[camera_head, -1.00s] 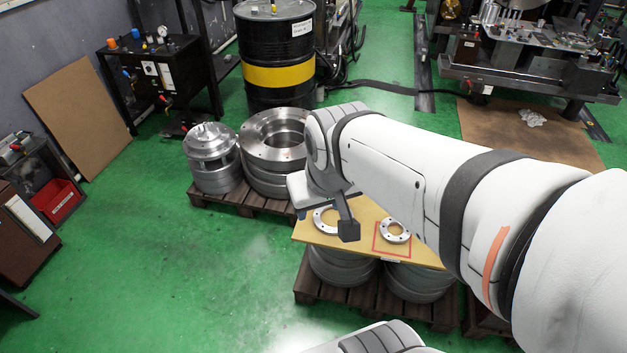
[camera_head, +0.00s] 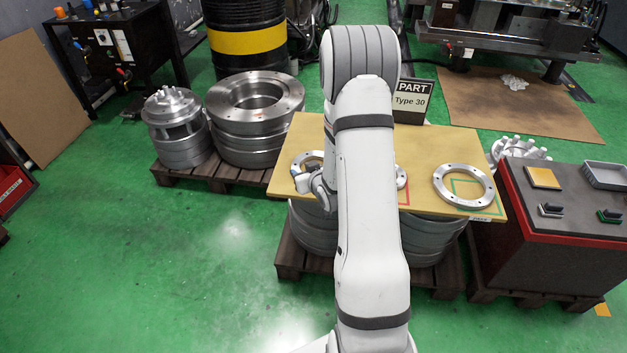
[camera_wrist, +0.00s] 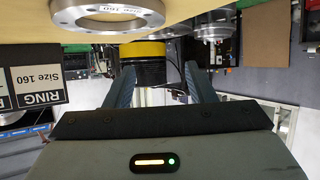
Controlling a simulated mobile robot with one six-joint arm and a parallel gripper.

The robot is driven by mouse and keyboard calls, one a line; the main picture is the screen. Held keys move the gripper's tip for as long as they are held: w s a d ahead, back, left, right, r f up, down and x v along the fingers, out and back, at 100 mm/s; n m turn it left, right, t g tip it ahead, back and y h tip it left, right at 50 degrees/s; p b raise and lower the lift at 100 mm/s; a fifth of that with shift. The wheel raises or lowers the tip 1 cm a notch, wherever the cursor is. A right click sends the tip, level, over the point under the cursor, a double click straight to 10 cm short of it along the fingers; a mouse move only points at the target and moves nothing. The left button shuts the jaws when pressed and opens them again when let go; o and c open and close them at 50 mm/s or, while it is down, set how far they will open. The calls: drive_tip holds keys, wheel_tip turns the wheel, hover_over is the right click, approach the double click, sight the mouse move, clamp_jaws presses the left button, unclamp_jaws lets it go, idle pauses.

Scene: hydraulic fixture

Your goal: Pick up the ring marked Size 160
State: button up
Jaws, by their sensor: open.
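Three metal rings lie on the yellow board (camera_head: 425,145) in the head view. The left ring (camera_head: 299,160) is partly hidden by my gripper (camera_head: 316,186). The middle ring (camera_head: 402,178) is mostly behind my arm, and the right ring (camera_head: 441,187) is in full view. A sign reading "RING Size 160" (camera_wrist: 35,80) stands nearby. My gripper (camera_wrist: 155,75) is open, with nothing between its fingers.
A "PART Type 30" sign (camera_head: 412,98) stands at the board's back. A dark control box (camera_head: 540,215) is to the right. Large metal parts (camera_head: 255,105) sit on a pallet at the left, with a black and yellow drum (camera_head: 248,42) behind. Green floor is free at front left.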

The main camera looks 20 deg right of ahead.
drive_tip(key=shift+t, duration=0.4)
drive_tip(key=f, duration=0.3)
drive_tip(key=f+b, duration=0.1)
drive_tip(key=shift+d+f, duration=0.3)
drive_tip(key=shift+w+f, duration=0.1)
drive_tip(key=shift+f, duration=0.2)
drive_tip(key=b, duration=0.1)
approach(300, 159)
drive_tip(key=w+a+f, duration=0.2)
drive_tip(key=a+f, duration=0.1)
drive_tip(key=shift+w+a+f, duration=0.1)
drive_tip(key=shift+w+a, duration=0.05)
drive_tip(key=shift+w, duration=0.15)
drive_tip(key=shift+c, duration=0.3)
clamp_jaws()
